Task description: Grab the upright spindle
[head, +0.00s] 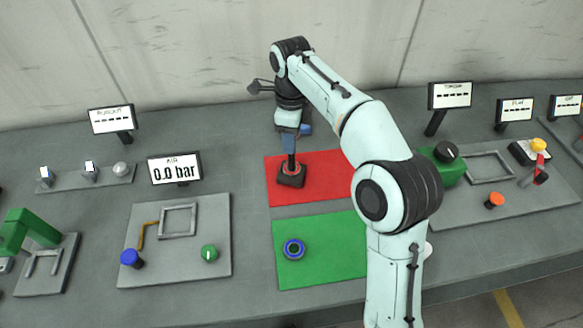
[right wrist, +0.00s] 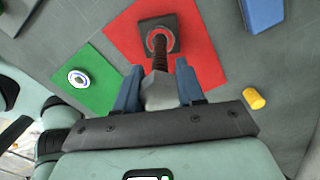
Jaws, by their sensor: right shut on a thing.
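The upright spindle (head: 291,162) is a dark threaded rod standing in a dark square base (head: 291,179) on the red mat (head: 330,169). In the right wrist view the spindle (right wrist: 160,58) rises from the base (right wrist: 172,24) toward me and ends in a grey faceted head (right wrist: 160,92). My right gripper (head: 290,143) reaches down over it from above. In the right wrist view the blue fingers of my right gripper (right wrist: 158,88) are shut on the grey head, one on each side. My left gripper is not in view.
A green mat (head: 333,265) with a blue ring (head: 293,249) lies in front. A panel with a blue knob (head: 131,258) is at left, another with an orange knob (head: 495,200) at right. A yellow cylinder (right wrist: 254,98) lies near my right gripper. A wall stands behind.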

